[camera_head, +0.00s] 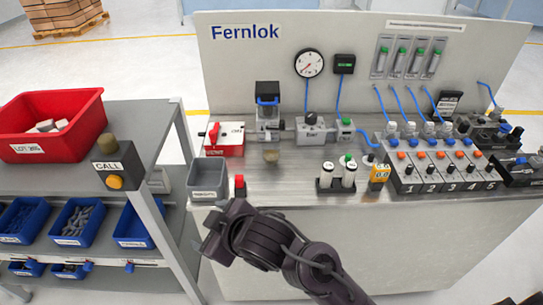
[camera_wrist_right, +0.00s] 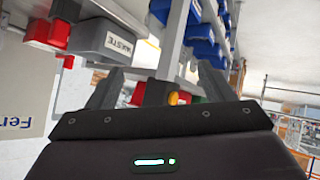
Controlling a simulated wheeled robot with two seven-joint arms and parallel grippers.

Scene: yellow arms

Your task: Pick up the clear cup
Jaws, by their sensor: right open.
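My left gripper is not in view.
A grey waste bin (camera_head: 207,180) and a red-topped button (camera_head: 240,185) stand near the gripper. A red and white box (camera_head: 224,139) is behind them. A rack of white-capped vials (camera_head: 337,175) stands right of the cup. A shelf with a red bin (camera_head: 52,125) is at left.

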